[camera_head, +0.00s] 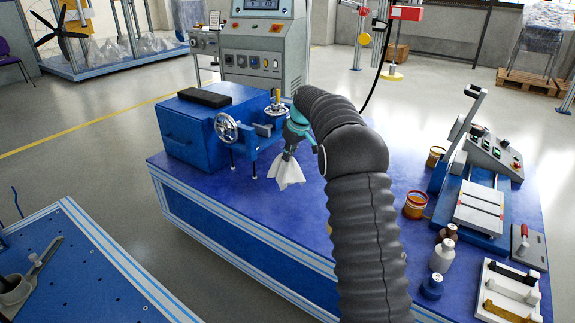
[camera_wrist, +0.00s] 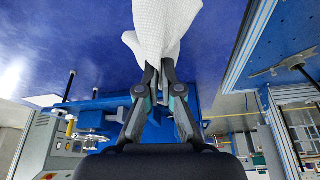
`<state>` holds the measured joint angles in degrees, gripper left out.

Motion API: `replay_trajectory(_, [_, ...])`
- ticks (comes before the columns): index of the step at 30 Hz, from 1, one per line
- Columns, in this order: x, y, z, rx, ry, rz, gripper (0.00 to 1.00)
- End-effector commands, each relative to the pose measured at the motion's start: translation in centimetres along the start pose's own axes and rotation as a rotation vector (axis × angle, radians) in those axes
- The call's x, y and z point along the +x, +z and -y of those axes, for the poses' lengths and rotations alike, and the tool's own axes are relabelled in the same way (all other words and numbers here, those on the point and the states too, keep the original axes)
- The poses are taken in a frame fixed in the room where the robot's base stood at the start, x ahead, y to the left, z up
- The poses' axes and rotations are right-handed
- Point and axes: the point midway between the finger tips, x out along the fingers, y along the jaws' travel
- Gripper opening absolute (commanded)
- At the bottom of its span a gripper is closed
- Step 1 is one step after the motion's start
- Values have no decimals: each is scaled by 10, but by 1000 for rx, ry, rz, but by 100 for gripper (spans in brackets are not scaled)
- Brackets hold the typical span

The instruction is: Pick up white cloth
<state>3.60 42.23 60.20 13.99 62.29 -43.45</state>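The white cloth (camera_head: 287,173) is in the middle of the head view, bunched at its top and hanging down in folds over the blue table (camera_head: 300,215). My gripper (camera_head: 288,155) is directly above it, pointing down. In the wrist view the two dark fingertips (camera_wrist: 158,80) are close together on the bunched end of the cloth (camera_wrist: 165,25). The gripper is shut on the cloth. The head view does not clearly show whether its lower edge touches the table.
A blue machine with a handwheel (camera_head: 227,128) stands just left of the cloth. Cups, including an orange one (camera_head: 415,204), bottles (camera_head: 443,255) and a blue press (camera_head: 470,205) stand at the right of the table. Another blue table (camera_head: 85,265) is at the lower left.

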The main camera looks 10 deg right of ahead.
Motion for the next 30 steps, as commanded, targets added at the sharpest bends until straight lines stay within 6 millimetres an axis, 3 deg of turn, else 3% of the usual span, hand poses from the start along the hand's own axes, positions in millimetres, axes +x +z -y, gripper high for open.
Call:
replay_trajectory(3, [-24,-9,-1,0,2,-3,0])
replay_trajectory(7, [-40,-15,0,0,1,0,0])
replay_trajectory(20, [-46,-13,-4,7,2,1,0])
replay_trajectory(26, [-34,17,-13,22,-29,48,0])
replay_trajectory(30, [-23,46,-8,-140,-94,104,0])
